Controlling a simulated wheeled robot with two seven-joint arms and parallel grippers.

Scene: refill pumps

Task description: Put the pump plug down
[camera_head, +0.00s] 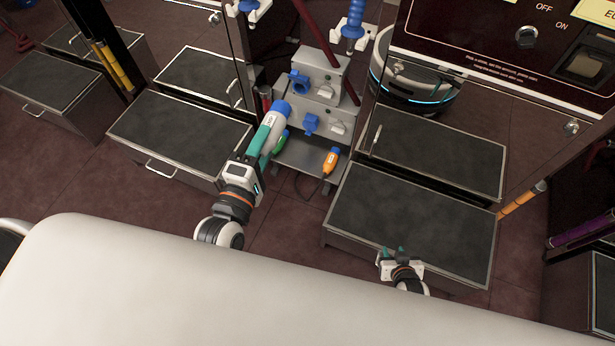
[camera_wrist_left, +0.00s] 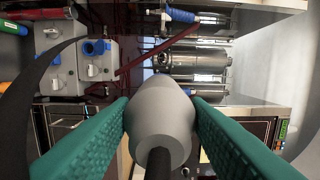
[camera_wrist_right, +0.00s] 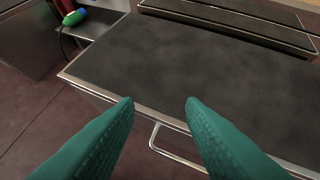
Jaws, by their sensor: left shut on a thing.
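The pump plug (camera_head: 274,119), grey with a blue end, is held by my left gripper (camera_head: 265,138). In the left wrist view the grey plug body (camera_wrist_left: 162,105) sits between the two green fingers, with a dark cable at its near end. The plug is in front of the grey pump boxes, above a low metal shelf (camera_head: 308,160). A green plug (camera_head: 281,143) and an orange plug (camera_head: 331,160) are at that shelf. My right gripper (camera_head: 394,252) is open and empty over the front of a dark-topped box; its fingers (camera_wrist_right: 160,105) are apart in the right wrist view.
Two grey pump boxes carry blue fittings (camera_head: 299,82) (camera_head: 311,124); one blue fitting also shows in the left wrist view (camera_wrist_left: 95,47). Dark-topped boxes stand left (camera_head: 180,130) and right (camera_head: 410,215) of the shelf. A blue nozzle (camera_head: 353,22) hangs above. A white surface fills the foreground.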

